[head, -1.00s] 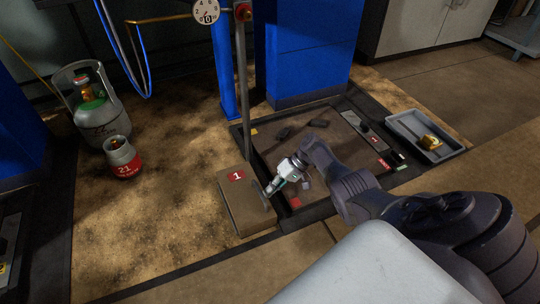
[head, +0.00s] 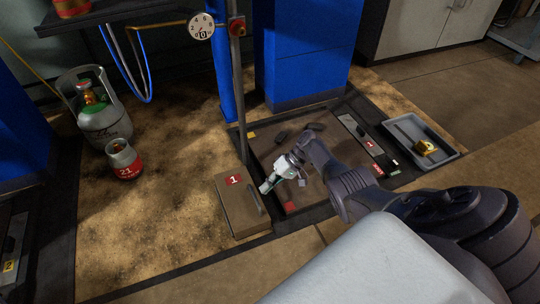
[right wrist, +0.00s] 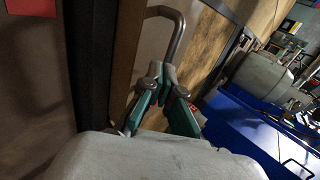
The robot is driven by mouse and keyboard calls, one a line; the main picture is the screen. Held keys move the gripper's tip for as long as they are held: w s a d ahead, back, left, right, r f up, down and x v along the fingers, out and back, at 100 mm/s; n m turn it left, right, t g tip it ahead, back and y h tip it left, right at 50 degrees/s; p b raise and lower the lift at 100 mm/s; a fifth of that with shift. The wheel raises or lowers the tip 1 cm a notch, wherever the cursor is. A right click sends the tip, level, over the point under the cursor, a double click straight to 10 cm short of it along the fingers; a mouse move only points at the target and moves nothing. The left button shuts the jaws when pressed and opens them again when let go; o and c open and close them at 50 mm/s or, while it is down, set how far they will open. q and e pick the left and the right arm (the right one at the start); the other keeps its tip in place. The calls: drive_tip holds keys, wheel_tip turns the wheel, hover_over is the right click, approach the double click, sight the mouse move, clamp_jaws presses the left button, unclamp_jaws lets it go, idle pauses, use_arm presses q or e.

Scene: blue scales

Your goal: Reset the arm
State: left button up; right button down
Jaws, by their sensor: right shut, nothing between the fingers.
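My right gripper (head: 265,187) is low over the inner right edge of the brown box marked 1 (head: 228,204). It is shut and empty. The box's dark bar handle (head: 254,200) is just beside and below the fingertips in the head view. In the right wrist view the green-sided fingers (right wrist: 162,76) are together, and the grey metal handle (right wrist: 177,38) stands just beyond them. I cannot tell whether the fingertips touch it. My left gripper is not in view.
A sunken platform (head: 268,150) with dark blocks lies behind the gripper. A grey tray (head: 452,156) holds a yellow object (head: 426,147). A metal pole (head: 239,100) with a gauge (head: 201,27) stands behind the box. Gas cylinders (head: 123,160) stand left on open, sandy-coloured floor.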

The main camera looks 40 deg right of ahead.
drive_tip(key=s+d+r, duration=0.2)
drive_tip(key=d+r, duration=0.1)
drive_tip(key=d, duration=0.5)
drive_tip(key=shift+d+r, duration=0.2)
